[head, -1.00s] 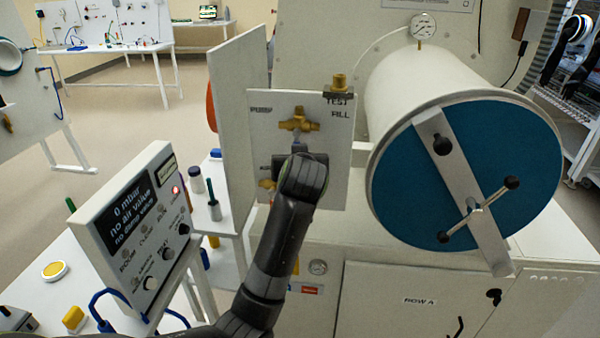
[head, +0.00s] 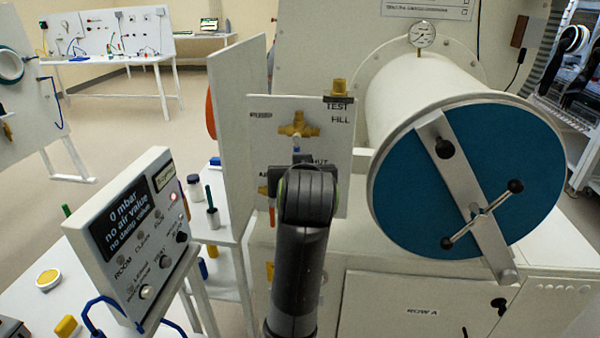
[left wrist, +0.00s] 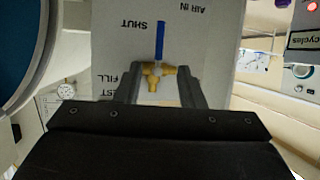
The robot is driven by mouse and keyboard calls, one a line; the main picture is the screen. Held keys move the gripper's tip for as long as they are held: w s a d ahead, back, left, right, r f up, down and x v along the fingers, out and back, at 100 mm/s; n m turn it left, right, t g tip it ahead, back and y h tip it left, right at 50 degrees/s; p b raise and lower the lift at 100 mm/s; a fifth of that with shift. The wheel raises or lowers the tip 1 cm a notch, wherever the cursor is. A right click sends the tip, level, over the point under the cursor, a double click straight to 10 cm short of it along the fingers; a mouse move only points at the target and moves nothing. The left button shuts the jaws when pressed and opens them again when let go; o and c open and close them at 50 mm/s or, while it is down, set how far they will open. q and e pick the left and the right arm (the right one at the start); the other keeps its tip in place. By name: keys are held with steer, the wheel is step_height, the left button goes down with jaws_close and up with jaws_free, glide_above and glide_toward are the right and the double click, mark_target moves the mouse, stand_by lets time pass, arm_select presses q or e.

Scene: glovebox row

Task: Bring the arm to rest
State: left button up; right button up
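My left arm rises from the bottom centre of the head view, with its wrist in front of the white valve panel (head: 335,140). My left gripper (left wrist: 160,74) is mostly hidden behind the wrist there. In the left wrist view its two fingers stand apart, with no object seen clamped between them. A brass valve (left wrist: 152,70) with a blue lever (left wrist: 160,40) shows between and beyond the fingertips; contact cannot be told. The lever points toward SHUT. The brass valve also shows in the head view (head: 298,125), above my wrist. My right gripper is not in view.
A white cylindrical chamber (head: 425,80) with a blue door (head: 400,200) stands right of the arm. A control box (head: 135,235) reading 0 mbar is at left. An upright white board (head: 238,110) is beside the valve panel. Open floor (head: 110,130) lies behind left.

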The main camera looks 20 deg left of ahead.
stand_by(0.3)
arm_select(q)
steer(key=w+f+m+g+h, duration=0.1)
steer(key=w+f+m, duration=0.15)
steer(key=f, duration=0.95)
steer(key=w+f+m+g+h, duration=0.1)
steer(key=w+f+m, duration=0.15)
steer(key=f, duration=0.85)
steer(key=s+a+f+g+h, duration=0.15)
steer(key=s+f, duration=0.35)
steer(key=f, duration=0.6)
steer(key=s+a+f+m+g, duration=0.15)
steer(key=s+f, duration=0.35)
steer(key=f, duration=0.7)
steer(key=s+a+f+g+h, duration=0.1)
steer(key=s+f+g, duration=0.1)
steer(key=s+f, duration=0.65)
steer(key=s+a+f+g, duration=0.1)
steer(key=s+f, duration=0.5)
steer(key=s, duration=0.6)
steer(key=s+a+f+n+g, duration=0.1)
steer(key=s+a+f, duration=0.1)
steer(key=s+f, duration=0.5)
steer(key=s+a+f+n+g, duration=0.1)
steer(key=s+f, duration=0.6)
steer(key=s, duration=1)
steer(key=shift+a+g, duration=0.5)
steer(key=shift+a, duration=0.25)
